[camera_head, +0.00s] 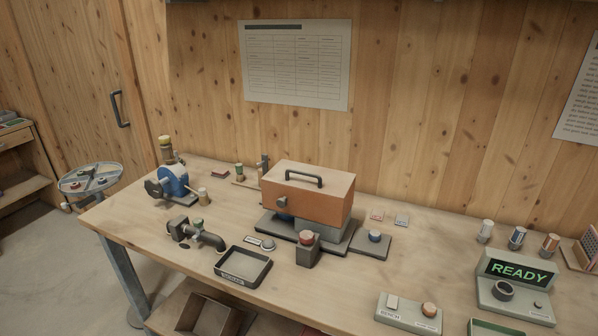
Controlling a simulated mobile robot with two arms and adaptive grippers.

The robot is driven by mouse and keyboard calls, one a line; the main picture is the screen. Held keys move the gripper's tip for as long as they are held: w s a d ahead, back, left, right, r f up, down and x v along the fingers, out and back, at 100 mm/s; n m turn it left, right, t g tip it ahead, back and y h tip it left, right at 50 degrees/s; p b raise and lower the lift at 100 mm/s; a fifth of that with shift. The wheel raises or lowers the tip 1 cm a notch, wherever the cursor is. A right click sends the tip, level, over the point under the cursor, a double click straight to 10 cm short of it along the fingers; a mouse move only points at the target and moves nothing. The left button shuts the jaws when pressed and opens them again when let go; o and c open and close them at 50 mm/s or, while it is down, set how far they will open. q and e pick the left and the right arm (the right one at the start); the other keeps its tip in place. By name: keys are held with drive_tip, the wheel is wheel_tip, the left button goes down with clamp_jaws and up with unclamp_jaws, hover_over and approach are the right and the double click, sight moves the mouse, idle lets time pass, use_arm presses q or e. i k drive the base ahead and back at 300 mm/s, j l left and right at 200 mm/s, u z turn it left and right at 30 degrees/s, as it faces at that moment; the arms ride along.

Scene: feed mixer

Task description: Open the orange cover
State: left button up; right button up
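The orange cover (307,193) is a box with a dark handle (304,178) on its top. It sits shut on a grey machine with a dark base plate (272,226), near the middle of the wooden bench in the head view. A small round grey knob (281,202) is on its front face, at the left. A block with a red-brown button (306,238) stands in front of the machine. Neither of my grippers is in view.
A blue pump (173,181) and a pipe with a valve (197,233) stand left of the machine. An empty black tray (243,284) lies in front. A console reading READY (518,272) and small cylinders (517,238) stand at right. The bench (345,280) has bare wood in front.

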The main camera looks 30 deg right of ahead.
sight(324, 196)
drive_tip(key=i+j+z, duration=0.15)
drive_tip(key=z, duration=0.25)
drive_tip(key=i+j+z, duration=0.3)
drive_tip(key=z, duration=0.15)
drive_tip(key=i+j+z, duration=0.25)
drive_tip(key=z, duration=0.15)
